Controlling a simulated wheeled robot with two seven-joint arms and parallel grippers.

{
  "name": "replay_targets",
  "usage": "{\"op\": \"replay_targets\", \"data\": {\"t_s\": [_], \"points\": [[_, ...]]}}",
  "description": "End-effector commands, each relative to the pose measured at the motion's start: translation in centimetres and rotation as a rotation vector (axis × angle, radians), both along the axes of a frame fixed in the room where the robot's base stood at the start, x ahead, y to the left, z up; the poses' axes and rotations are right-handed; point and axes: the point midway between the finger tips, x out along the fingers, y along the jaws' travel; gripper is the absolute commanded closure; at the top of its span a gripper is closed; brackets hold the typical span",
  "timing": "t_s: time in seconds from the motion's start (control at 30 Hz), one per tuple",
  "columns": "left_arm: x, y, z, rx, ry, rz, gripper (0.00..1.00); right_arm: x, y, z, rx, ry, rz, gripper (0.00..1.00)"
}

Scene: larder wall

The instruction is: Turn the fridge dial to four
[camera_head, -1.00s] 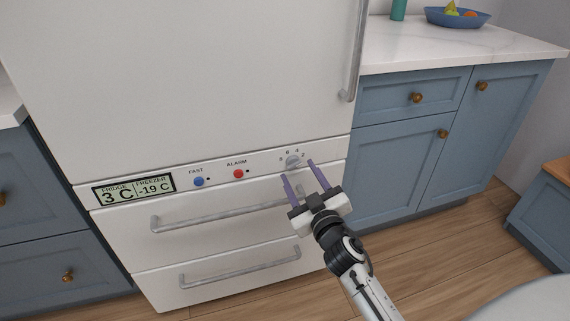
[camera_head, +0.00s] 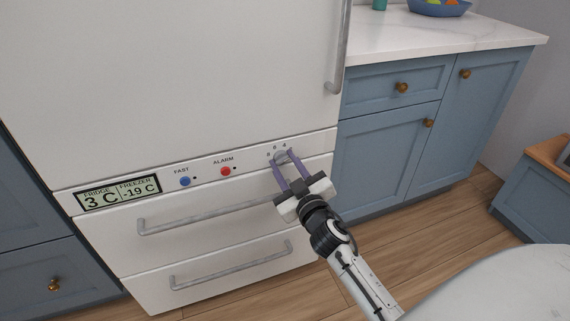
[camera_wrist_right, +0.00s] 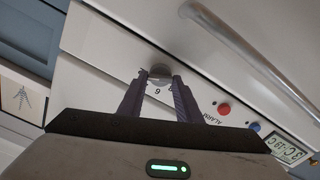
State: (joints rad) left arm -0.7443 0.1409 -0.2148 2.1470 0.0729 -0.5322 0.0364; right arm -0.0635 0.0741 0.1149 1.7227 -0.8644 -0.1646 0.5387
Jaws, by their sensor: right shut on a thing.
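The fridge dial (camera_head: 281,157) is a small grey knob at the right end of the fridge's white control strip, with numbers printed around it. My right gripper (camera_head: 282,161) has its two purple fingers shut on the dial, one on each side. In the right wrist view the dial (camera_wrist_right: 160,73) sits between the fingertips, with a 6 and part of another number showing below it. The fingers hide part of the dial and some numbers, so I cannot tell its setting. My left gripper is not in view.
Left of the dial are a red alarm button (camera_head: 225,171), a blue fast button (camera_head: 185,181) and a display (camera_head: 118,194) reading fridge 3 C, freezer -19 C. Drawer handles (camera_head: 205,218) stick out below. Blue cabinets (camera_head: 390,155) stand to the right; the wooden floor there is clear.

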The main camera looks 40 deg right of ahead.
Motion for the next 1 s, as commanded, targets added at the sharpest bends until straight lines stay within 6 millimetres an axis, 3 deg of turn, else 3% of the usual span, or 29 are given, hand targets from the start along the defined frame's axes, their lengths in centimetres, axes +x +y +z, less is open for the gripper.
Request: {"op": "replay_targets", "data": {"t_s": [0.27,1.0], "points": [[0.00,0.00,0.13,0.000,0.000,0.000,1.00,0.00,0.02,0.01,-0.102,0.024,-0.001,0.91],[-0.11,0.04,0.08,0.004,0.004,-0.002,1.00,0.06,0.18,-0.14,-0.649,0.156,0.000,0.91]]}}
